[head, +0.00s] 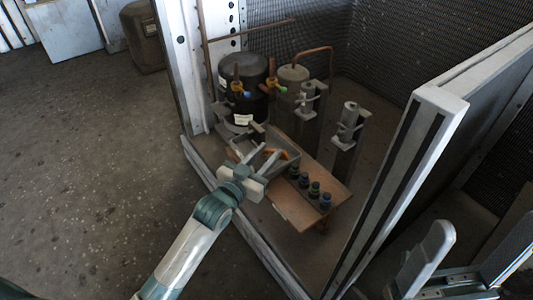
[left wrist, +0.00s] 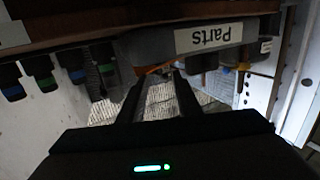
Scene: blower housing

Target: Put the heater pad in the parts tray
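The parts tray (head: 288,165) is a grey open tray on a brown board in the head view. Its front wall with an upside-down "Parts" label shows in the left wrist view (left wrist: 209,37). An orange piece (head: 273,157) shows at the tray, close to my left gripper's fingers. It is partly hidden and small, and I cannot tell whether it is the heater pad. A bit of orange also shows beyond the fingertips in the left wrist view (left wrist: 151,69). My left gripper (head: 252,153) is at the tray's near left side, its dark fingers apart with nothing clearly between them (left wrist: 160,76).
Several dark capped items (head: 314,190) stand in a row on the brown board (head: 290,205) beside the tray. A black compressor (head: 242,85), copper pipes (head: 318,50) and grey valve posts (head: 349,120) stand behind. Housing frame rails (head: 398,185) edge the space. Floor at left is clear.

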